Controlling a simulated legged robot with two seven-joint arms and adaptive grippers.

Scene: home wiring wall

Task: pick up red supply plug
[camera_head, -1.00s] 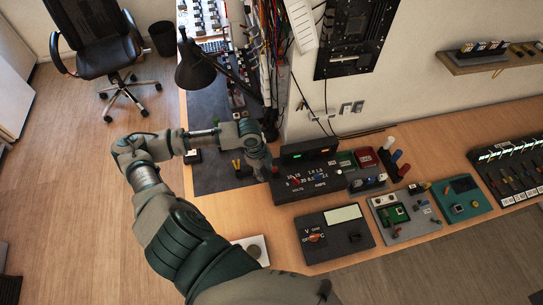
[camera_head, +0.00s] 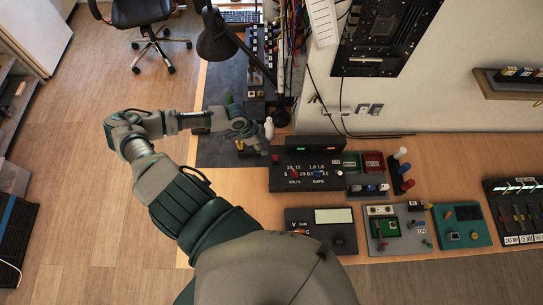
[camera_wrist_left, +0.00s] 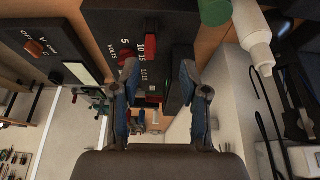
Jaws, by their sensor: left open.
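My left gripper (camera_head: 262,145) is at the supply's back left corner. In the wrist view the gripper (camera_wrist_left: 160,88) is open, its fingers apart and empty. My right gripper is out of view.
A multimeter (camera_head: 320,232), a circuit board (camera_head: 397,230) and a teal module (camera_head: 461,225) lie along the bench front. A black lamp (camera_head: 216,40) and hanging cables are behind my gripper.

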